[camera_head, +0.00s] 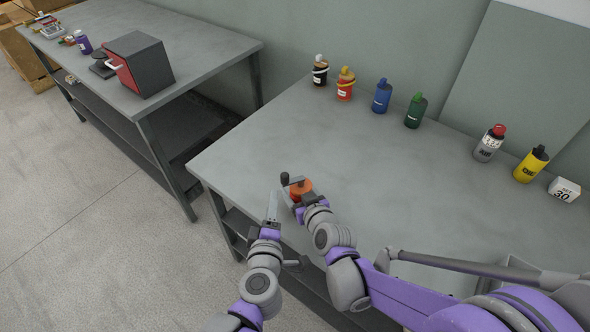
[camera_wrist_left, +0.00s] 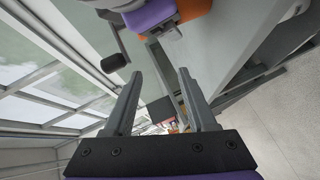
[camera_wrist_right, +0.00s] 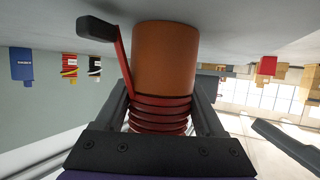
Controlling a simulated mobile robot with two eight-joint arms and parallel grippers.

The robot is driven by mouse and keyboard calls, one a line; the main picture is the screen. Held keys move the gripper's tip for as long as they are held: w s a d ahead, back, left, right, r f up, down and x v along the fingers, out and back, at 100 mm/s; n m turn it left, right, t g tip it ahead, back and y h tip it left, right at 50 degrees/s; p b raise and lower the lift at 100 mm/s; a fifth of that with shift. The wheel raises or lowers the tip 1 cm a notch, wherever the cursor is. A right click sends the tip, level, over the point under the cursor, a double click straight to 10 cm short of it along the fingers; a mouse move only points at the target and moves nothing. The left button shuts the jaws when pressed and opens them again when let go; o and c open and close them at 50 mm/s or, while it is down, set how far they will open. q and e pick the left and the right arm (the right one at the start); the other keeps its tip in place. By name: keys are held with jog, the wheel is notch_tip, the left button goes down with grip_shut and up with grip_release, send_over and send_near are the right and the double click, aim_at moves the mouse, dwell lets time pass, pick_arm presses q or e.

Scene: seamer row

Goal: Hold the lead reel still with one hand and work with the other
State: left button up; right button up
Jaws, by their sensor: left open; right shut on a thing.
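The lead reel (camera_head: 301,189) is an orange drum near the front left edge of the grey bench, with a dark crank knob (camera_head: 285,177) at its left. In the right wrist view the orange drum (camera_wrist_right: 165,60) has red coiled turns (camera_wrist_right: 158,115) and a red crank arm ending in a dark knob (camera_wrist_right: 96,28). My right gripper (camera_head: 299,200) is shut on the reel, its fingers on either side. My left gripper (camera_head: 272,205) is open and empty, left of the reel and apart from it. The dark knob (camera_wrist_left: 114,62) also shows beyond the left fingers in the left wrist view.
Bottles and reels stand along the back, including a blue bottle (camera_head: 382,96) and a yellow bottle (camera_head: 531,165). A white block marked 30 (camera_head: 563,191) is at far right. The bench middle is clear. Another table (camera_head: 190,50) with a dark red-fronted box (camera_head: 139,66) stands left.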

pick_arm(q)
jog(key=w+n+h, duration=0.3)
jog(key=n+h, duration=0.1)
jog(key=n+g+h, duration=0.4)
jog(key=n+h, duration=0.2)
jog(key=h, duration=0.4)
send_near(288, 174)
jog(key=x, duration=1.2)
jog(key=shift+w+f, duration=0.3)
grip_shut()
